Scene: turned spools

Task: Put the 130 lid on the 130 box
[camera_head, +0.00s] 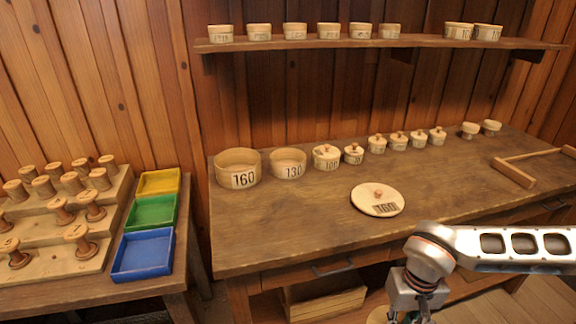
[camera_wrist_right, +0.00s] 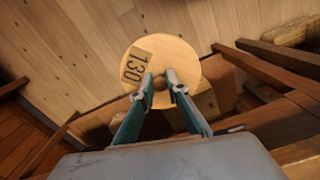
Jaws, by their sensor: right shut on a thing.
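The 130 lid (camera_wrist_right: 184,56) is a round pale wooden disc with a "130" label, in the right wrist view. My right gripper (camera_wrist_right: 160,80) is shut on this lid near its middle, where the fingers hide most of the knob. In the head view my right gripper is at the bottom edge, in front of and below the bench top, and its fingertips are not clear there. My left gripper is not in view.
A large loose lid (camera_head: 372,198) lies in front on the bench (camera_head: 290,235). A wooden T-shaped tool (camera_head: 514,172) lies at right. The front left bench is clear.

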